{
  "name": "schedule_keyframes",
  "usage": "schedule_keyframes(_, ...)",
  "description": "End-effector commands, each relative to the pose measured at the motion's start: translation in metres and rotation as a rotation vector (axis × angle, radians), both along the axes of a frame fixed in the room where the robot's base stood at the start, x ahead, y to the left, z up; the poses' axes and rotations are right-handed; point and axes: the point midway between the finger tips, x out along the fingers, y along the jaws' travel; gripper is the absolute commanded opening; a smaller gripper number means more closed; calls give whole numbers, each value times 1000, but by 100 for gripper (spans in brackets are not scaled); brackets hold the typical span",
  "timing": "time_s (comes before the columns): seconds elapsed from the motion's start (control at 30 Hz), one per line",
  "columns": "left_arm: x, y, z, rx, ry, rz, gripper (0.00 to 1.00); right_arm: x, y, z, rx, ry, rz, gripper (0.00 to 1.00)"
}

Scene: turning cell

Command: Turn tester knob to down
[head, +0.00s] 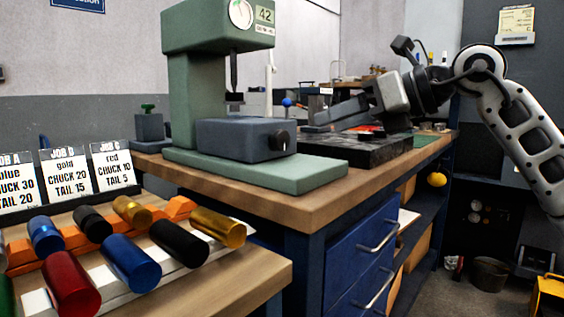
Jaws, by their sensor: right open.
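The green tester (188,95) stands on the wooden workbench, with a dial gauge at its top and a plate marked 42. A grey-blue box (238,140) sits on its base. The dark tester knob (279,141) is on the right end of that box; which way it points is too small to tell. My right gripper (312,122) comes in from the right, with its fingers pointing left toward the tester. It is open and empty, and appears to the right of the knob, not touching it. My left gripper is out of view.
A dark slab (365,150) lies on the bench (300,208) below my right gripper. A blue-topped lever (287,102) stands behind the box. At the front left, several coloured cylinders (131,262) lie on a rack beside job cards (65,175). Blue drawers (360,245) are under the bench.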

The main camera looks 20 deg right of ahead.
Motion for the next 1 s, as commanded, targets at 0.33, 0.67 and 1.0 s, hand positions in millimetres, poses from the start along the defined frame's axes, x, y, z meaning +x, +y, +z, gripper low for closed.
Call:
schedule_keyframes(0.33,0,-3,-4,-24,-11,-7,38,9,-22,6,-80,-32,-101,60)
schedule_keyframes(0.67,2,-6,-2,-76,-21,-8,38,61,18,-21,-78,-33,-97,60)
schedule_keyframes(1.0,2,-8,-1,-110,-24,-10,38,104,49,-42,-76,-34,-98,60)
